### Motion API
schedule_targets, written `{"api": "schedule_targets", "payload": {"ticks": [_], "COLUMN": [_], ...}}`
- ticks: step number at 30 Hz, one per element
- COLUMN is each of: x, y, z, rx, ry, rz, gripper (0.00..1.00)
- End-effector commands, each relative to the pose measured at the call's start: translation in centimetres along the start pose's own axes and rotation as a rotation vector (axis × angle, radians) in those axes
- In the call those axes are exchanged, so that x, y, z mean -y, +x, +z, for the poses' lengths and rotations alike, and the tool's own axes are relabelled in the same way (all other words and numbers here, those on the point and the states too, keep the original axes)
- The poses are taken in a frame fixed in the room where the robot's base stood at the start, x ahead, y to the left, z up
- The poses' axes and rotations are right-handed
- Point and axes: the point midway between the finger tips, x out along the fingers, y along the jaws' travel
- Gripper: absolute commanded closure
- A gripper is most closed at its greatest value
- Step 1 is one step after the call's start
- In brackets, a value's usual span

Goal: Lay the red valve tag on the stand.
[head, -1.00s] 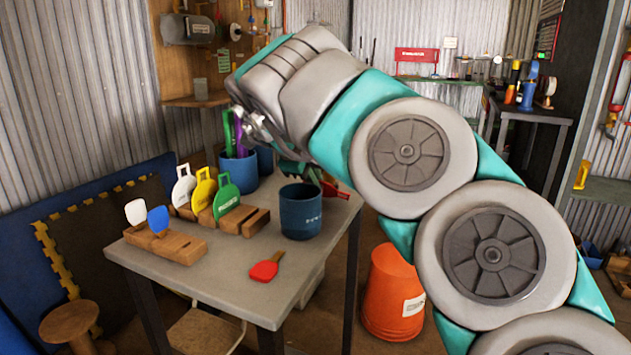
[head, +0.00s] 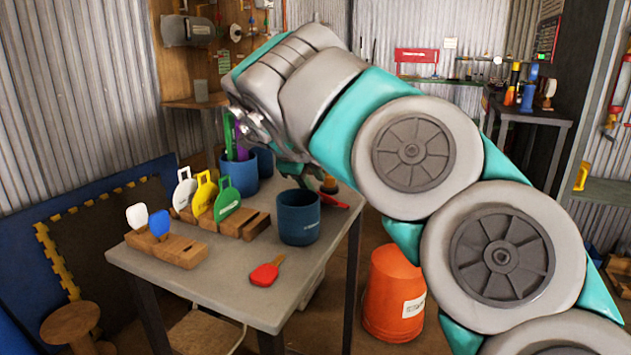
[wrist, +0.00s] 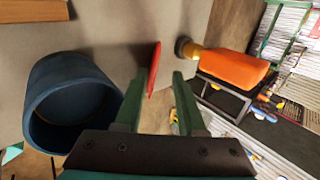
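A second red tag (head: 266,273), paddle-shaped, lies flat at the table's front. A slotted wooden stand (head: 256,226) holds white, yellow and green handled tags, with bare wood at its right. I cannot tell which red piece is the valve tag.
A blue cup (head: 299,217) stands beside the gripper. Another wooden block (head: 185,252) holds white and blue paddles. A blue pot (head: 240,177) holds green and purple tags. An orange item with a dark end (wrist: 235,66) is right of my fingers. An orange bucket (head: 391,290) stands on the floor.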

Motion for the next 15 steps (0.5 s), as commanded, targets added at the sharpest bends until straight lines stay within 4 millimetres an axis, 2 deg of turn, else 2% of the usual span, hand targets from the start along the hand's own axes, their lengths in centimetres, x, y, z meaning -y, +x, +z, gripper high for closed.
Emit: {"api": "schedule_targets", "payload": {"ticks": [15], "x": [0.1], "y": [-3.0], "z": [0.0], "rx": [-0.001], "ry": [-0.002], "rz": [0.000], "gripper": [0.61]}}
